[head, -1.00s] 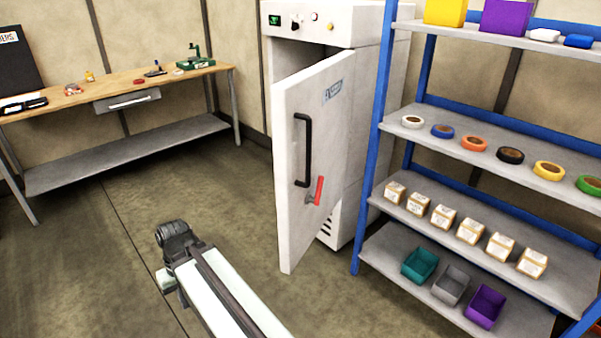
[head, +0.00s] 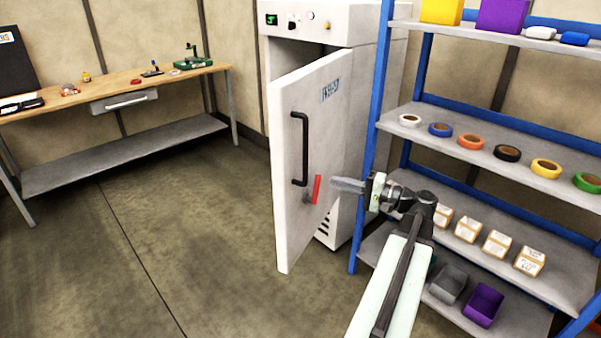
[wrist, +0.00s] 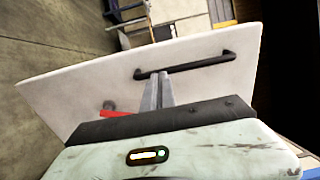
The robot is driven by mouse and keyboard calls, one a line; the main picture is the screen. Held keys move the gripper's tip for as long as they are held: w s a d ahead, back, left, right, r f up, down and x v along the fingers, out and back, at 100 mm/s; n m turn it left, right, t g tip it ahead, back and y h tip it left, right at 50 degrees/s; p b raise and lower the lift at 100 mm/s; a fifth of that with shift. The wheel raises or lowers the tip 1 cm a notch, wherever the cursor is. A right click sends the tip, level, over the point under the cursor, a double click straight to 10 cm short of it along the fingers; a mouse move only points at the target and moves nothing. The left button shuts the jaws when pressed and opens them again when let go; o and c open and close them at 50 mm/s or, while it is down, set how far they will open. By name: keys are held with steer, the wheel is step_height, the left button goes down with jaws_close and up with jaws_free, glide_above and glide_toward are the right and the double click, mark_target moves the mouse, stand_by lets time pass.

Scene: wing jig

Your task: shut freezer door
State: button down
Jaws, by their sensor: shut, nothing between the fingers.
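The white freezer (head: 345,140) stands at the back middle in the head view. Its door (head: 300,225) stands ajar, swung out toward me. The door's outer face carries a black bar handle (head: 300,150) and a red lever (head: 316,189). My gripper (head: 335,184) is shut and empty, just right of the red lever in the picture. In the wrist view my gripper (wrist: 157,88) points at the door (wrist: 90,75), its tips near the black handle (wrist: 185,66). The red lever (wrist: 115,113) is partly hidden there. I cannot tell whether the fingers touch the door.
A blue-framed shelf (head: 480,150) with tape rolls, boxes and bins stands close on the right, beside and behind my arm. A wooden workbench (head: 120,85) stands at the left wall. The floor (head: 170,220) left of the door is clear.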

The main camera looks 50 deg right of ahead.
mark_target(289, 169)
steer(key=x, duration=1.3)
steer(key=shift+w+a+f, duration=0.1)
steer(key=shift+w+a, duration=0.05)
steer(key=shift+w, duration=0.4)
